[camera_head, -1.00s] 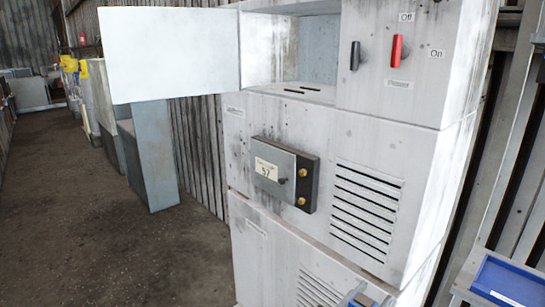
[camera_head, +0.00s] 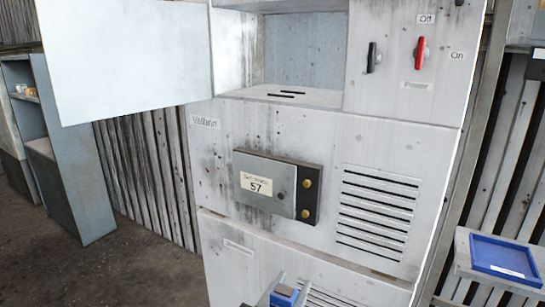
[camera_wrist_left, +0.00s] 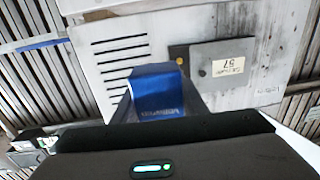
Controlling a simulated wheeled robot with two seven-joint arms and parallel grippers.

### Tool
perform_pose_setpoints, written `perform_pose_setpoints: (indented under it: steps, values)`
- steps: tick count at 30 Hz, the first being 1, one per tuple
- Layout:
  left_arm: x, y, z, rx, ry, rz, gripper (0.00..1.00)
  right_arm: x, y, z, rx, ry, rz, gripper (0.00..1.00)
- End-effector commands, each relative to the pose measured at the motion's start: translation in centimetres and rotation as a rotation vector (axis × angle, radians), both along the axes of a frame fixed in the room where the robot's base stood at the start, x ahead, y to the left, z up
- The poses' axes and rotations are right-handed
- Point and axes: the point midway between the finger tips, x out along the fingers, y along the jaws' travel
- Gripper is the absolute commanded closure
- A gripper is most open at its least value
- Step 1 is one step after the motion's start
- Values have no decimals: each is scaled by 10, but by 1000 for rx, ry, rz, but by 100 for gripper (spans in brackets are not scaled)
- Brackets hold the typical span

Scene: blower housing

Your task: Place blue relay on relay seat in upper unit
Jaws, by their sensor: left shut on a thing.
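The blue relay (camera_wrist_left: 157,94) is held in my left gripper, large in the left wrist view. In the head view the left gripper (camera_head: 284,292) shows at the bottom edge, in front of the lower cabinet, shut on the blue relay (camera_head: 285,297). The upper unit's open compartment (camera_head: 306,50) is at the top of the cabinet. Its floor (camera_head: 300,94) has two dark slots, which look like the relay seat (camera_head: 286,94). The gripper is well below and apart from it. My right gripper is not in view.
The compartment's white door (camera_head: 125,60) stands open to the left. A small box marked 57 (camera_head: 265,184) juts from the middle unit beside vents (camera_head: 378,210). Black and red switches (camera_head: 420,50) are at upper right. A blue tray (camera_head: 504,258) lies on a ledge at right.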

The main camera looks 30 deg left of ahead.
Motion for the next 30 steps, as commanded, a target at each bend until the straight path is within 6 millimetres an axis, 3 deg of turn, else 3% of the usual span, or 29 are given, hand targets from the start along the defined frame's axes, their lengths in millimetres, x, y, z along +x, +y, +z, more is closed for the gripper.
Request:
perform_pose_setpoints:
  steps: [17, 23, 30]
  values:
    - [5, -1, 3, -1, -4, -6, 86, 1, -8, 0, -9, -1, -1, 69]
    - [28, -6, 18, -11, -16, -37, 86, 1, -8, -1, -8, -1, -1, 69]
    - [80, -16, 57, -21, -34, -105, 86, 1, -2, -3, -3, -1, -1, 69]
